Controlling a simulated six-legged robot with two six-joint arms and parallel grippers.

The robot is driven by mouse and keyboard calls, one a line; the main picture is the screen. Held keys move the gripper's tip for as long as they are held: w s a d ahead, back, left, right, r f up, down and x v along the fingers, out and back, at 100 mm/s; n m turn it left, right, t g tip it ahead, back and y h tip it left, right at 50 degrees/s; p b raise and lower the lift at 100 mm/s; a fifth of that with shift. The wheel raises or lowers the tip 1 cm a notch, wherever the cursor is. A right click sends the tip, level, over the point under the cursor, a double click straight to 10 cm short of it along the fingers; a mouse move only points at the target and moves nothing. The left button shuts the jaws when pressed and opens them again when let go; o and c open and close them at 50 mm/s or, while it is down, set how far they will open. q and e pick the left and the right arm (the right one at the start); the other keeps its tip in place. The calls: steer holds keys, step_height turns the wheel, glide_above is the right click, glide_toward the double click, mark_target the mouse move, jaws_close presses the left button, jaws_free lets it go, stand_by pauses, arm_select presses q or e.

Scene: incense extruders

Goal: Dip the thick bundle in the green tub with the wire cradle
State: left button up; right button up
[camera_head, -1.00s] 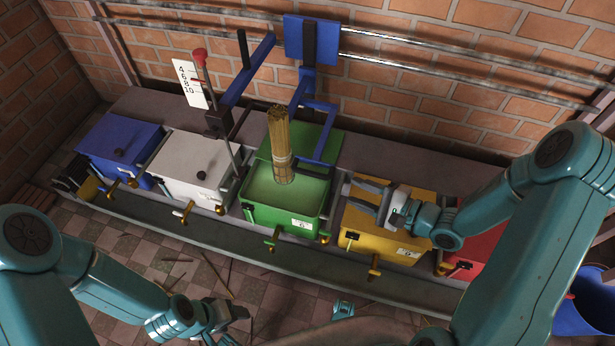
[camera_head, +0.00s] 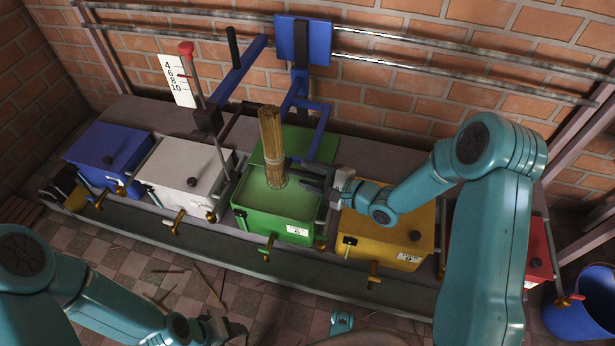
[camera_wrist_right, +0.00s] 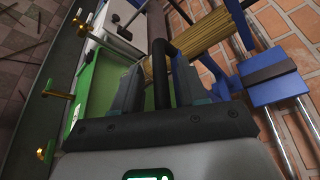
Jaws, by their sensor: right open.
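The thick bundle (camera_head: 271,140) of tan sticks, with a pale band around it, stands nearly upright at the green tub (camera_head: 285,229). Its lower end is at the pale green contents, and I cannot tell how deep it sits. The tub's green lid stands open behind. My right gripper (camera_head: 300,176) is open just right of the bundle, over the tub's right side. In the right wrist view, a dark bent bar (camera_wrist_right: 161,72) lies between its fingers, with the bundle (camera_wrist_right: 208,40) beyond. I cannot make out the wire cradle clearly. My left gripper (camera_head: 222,328) is low at the bottom edge, its jaws unclear.
A white tub (camera_head: 185,168) and a blue tub (camera_head: 110,150) stand left, a yellow tub (camera_head: 395,235) and a red tub (camera_head: 538,250) right. A blue bracket arm (camera_head: 322,130) hangs behind the bundle. A red-knobbed lever (camera_head: 187,50) rises left. A blue bucket (camera_head: 580,305) stands at lower right.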

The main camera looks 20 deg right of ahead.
arm_select(q)
steer(key=shift+f, duration=0.15)
arm_select(e)
steer(key=shift+w+a+f, duration=0.1)
steer(key=shift+w+a, duration=0.25)
steer(key=shift+w, duration=0.05)
steer(key=shift+c, duration=0.2)
jaws_close()
arm_select(q)
step_height(320, 180, down, 7)
steer(key=w+a+b, duration=0.1)
steer(key=b, duration=0.7)
steer(key=shift+w+a+n+t, duration=0.2)
steer(key=shift+w+n+t, duration=0.1)
steer(key=shift+t, duration=0.1)
arm_select(e)
step_height(320, 180, down, 15)
steer(key=shift+f, duration=0.15)
steer(key=shift+s+f, duration=0.1)
